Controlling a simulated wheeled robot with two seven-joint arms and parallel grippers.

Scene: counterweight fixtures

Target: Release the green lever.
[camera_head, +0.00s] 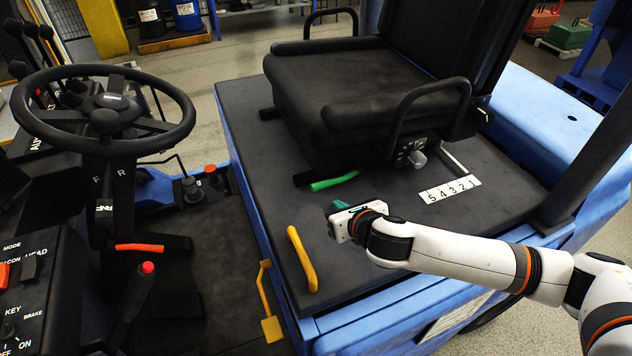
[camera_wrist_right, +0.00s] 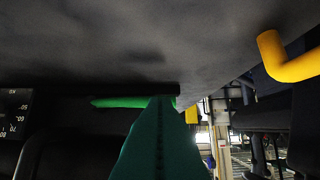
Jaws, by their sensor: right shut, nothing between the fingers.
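The green lever (camera_head: 335,181) sticks out from under the front of the black seat, low over the dark deck. It also shows in the wrist view (camera_wrist_right: 120,102), lying crosswise behind the fingertips. My right gripper (camera_head: 339,205) is just in front of the lever, its teal fingers pointing toward the seat. In the wrist view the closed fingers (camera_wrist_right: 161,102) form one wedge and overlap the lever's right part. They hold nothing. Whether they touch the lever I cannot tell. My left gripper is not in view.
The seat (camera_head: 345,95) stands behind the lever. A yellow handle (camera_head: 302,259) rises from the deck (camera_head: 250,130) left of my right gripper. A number strip (camera_head: 449,190) lies to the right. The steering wheel (camera_head: 104,110) and a red-orange lever (camera_head: 140,247) are at the left.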

